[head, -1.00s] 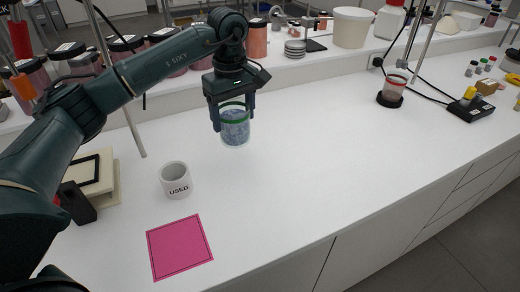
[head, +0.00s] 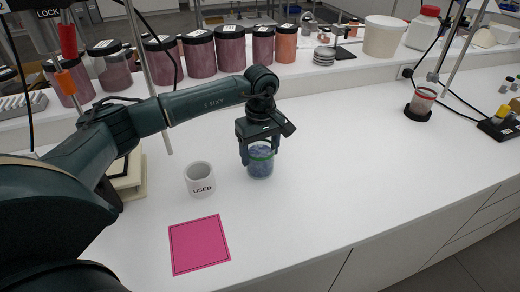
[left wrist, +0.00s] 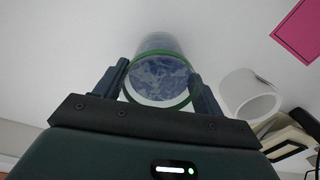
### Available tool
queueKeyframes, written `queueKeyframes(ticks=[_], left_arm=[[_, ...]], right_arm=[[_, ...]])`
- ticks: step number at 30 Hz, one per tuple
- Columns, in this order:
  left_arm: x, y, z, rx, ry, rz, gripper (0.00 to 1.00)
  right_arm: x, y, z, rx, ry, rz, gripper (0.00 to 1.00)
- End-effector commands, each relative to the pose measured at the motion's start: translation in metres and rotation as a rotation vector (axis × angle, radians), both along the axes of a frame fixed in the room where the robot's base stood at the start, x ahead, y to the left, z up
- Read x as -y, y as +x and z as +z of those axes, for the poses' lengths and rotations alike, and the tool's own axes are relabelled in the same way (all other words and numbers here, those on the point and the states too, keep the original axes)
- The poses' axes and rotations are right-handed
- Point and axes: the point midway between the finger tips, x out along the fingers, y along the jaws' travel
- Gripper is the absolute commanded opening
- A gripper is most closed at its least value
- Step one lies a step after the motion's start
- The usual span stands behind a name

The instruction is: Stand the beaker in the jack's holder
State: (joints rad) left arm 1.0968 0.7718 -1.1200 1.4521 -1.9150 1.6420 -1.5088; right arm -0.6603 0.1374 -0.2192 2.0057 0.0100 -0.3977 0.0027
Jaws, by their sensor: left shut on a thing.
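My left gripper (head: 259,155) is shut on a clear beaker (head: 260,167) with a green band and blue contents. Its fingers grip the beaker's sides, and the beaker looks upright, over the white bench behind and right of the USED cup. I cannot tell whether its base touches the bench. The left wrist view also shows the beaker (left wrist: 157,75) between the gripper's fingers (left wrist: 160,92). A cream block-like stand (head: 132,187), perhaps the jack, is at the left, mostly hidden by my arm; no holder on it can be made out. My right gripper is not in view.
A white USED cup (head: 200,180) stands near the beaker, behind a pink square mat (head: 199,244). A red-banded vessel (head: 424,97) sits in a black base (head: 417,113) at the right. Jars (head: 199,54) line the back ledge. The bench middle (head: 345,150) is clear.

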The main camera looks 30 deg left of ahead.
Motion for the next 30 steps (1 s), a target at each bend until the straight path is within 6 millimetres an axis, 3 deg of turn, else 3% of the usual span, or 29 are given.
queueKeyframes(ticks=[2,3,10,21,30], left_arm=[[0.000,0.000,-0.003,0.002,0.000,0.000,0.35],[0.000,0.000,-0.002,0.000,0.000,0.000,0.72],[0.000,0.000,-0.002,0.000,0.000,0.000,0.91],[0.000,0.001,0.007,0.003,-0.001,0.000,0.91],[0.000,0.002,0.067,0.006,-0.001,0.000,0.91]], right_arm=[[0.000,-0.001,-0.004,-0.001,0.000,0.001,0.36],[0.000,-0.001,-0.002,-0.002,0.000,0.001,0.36],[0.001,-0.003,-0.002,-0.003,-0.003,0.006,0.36],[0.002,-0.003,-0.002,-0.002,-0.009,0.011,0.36],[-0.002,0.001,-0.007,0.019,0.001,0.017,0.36]])
